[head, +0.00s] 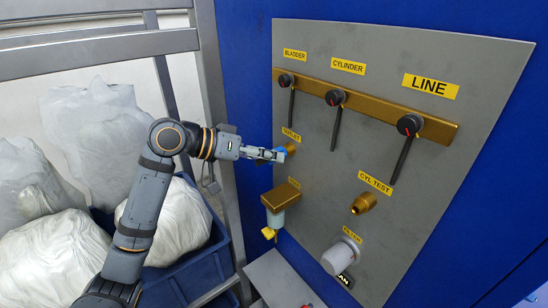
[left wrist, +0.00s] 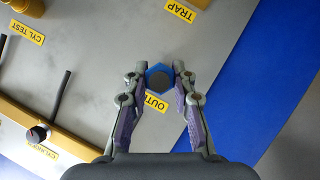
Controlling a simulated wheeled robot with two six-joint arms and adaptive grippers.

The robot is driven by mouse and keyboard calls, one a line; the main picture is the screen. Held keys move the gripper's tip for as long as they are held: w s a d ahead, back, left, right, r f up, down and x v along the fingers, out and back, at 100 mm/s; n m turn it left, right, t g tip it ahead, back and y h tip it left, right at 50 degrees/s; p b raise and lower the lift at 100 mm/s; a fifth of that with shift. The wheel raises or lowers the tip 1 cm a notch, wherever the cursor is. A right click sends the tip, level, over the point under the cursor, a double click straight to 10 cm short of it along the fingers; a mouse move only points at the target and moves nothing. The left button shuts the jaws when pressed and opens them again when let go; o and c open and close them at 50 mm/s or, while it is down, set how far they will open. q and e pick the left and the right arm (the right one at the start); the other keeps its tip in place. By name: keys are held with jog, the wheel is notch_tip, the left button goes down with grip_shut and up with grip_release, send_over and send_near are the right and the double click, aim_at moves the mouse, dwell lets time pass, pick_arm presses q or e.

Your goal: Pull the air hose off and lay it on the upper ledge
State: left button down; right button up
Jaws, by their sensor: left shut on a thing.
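My left gripper (head: 281,153) is at the OUTLET port on the grey panel (head: 330,190). Its fingers are shut on a blue hexagonal fitting with a dark round middle, apparently the air hose end (left wrist: 159,77). The fitting also shows as a blue bit at the fingertips in the head view (head: 279,150). Brass of the outlet (head: 291,146) shows just behind the fingertips. Whether the fitting is still seated on it I cannot tell. No trailing length of hose is visible. My right gripper is out of view.
A brass bar (head: 440,128) with three black-handled valves crosses the panel above. A brass trap (head: 281,196), a brass CYL TEST fitting (head: 364,203) and a filter (head: 342,257) stick out. A grey ledge (head: 280,280) lies below. A blue bin (head: 196,270) with wrapped bundles stands left.

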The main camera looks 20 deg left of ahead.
pick_arm(q)
jog(key=shift+a, duration=0.1)
jog(key=shift+s+a+f+b, duration=0.1)
jog(key=shift+s+a+b, duration=0.6)
jog(key=shift+s+a, duration=0.2)
jog(key=s+a+b, duration=0.1)
jog(key=b, duration=0.1)
jog(key=s+b, duration=0.1)
jog(key=shift+s+a+b, duration=0.35)
